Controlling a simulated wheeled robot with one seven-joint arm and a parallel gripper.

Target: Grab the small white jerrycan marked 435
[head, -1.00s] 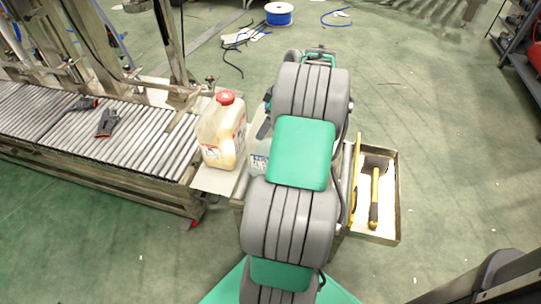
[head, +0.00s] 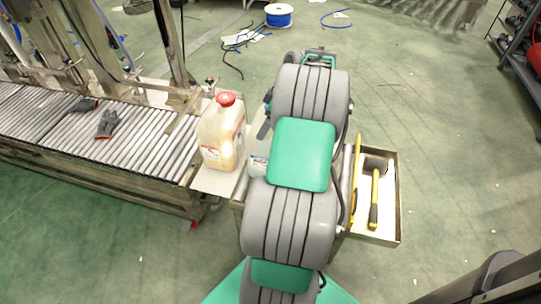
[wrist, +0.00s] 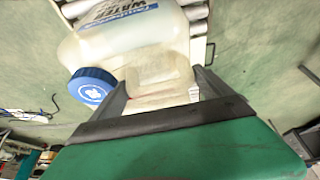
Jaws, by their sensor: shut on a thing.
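A white translucent jerrycan (wrist: 130,35) with a blue cap (wrist: 91,86) and a blue "WATER" label fills the upper middle of the wrist view. It looks tilted in that view. No 435 mark is readable. My gripper (wrist: 163,92) is shut on its handle part, with one dark finger on each side. In the head view only a small sliver of the jerrycan (head: 258,166) shows at the left edge of my arm. My arm hides the rest of it and most of the gripper.
A larger yellowish jug (head: 220,140) with a red cap stands close left, on the plate at the roller conveyor's end (head: 100,128). A tray (head: 384,236) with a yellow-handled hammer (head: 375,200) and a yellow level (head: 355,185) lies right of my arm. Open floor lies beyond.

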